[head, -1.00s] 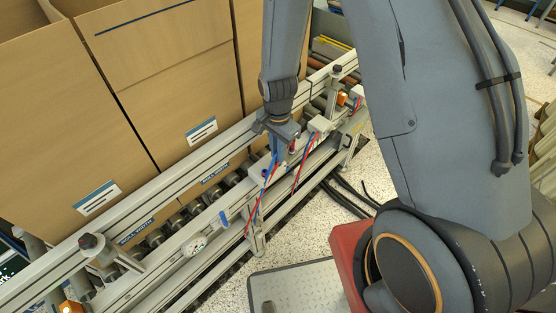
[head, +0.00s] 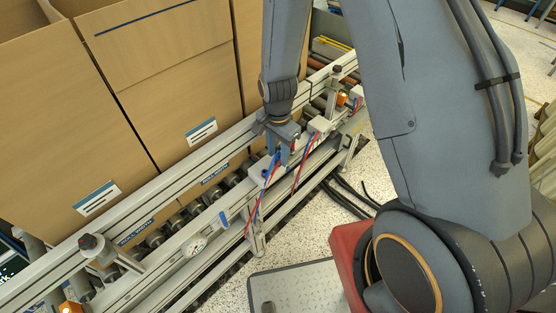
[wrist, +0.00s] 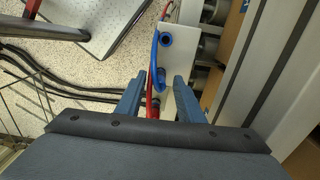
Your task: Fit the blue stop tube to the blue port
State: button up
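The blue stop tube (wrist: 154,55) curves along the edge of a pale block (wrist: 181,68) in the wrist view. Its lower end lies between my fingers, with clear gaps on both sides. The exact seating of the tube end is unclear.
A red tube (wrist: 150,95) runs close by the left finger, with a red fitting below. Another block (head: 319,125) with tubes stands to the right on the conveyor rail (head: 170,183). Large cardboard boxes (head: 180,95) stand behind. Black cables (head: 348,200) lie on the floor.

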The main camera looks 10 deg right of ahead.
aim_at(279, 153)
notch_tip(279, 153, up, 7)
jog(key=shift+r+b, duration=0.1)
jog(key=shift+b, duration=0.7)
jog(key=shift+r, duration=0.3)
jog(key=shift+s+d+r, duration=0.1)
jog(key=shift+d+r, duration=0.05)
jog(key=shift+r, duration=0.2)
jog(key=s+d+r+n+t, duration=0.1)
jog(key=s+d+r+n, duration=0.6)
jog(key=s+r+n, duration=0.3)
jog(key=shift+s+d+r+n, duration=0.25)
jog(key=shift+s+r+n, duration=0.15)
jog(key=shift+r+n, duration=0.35)
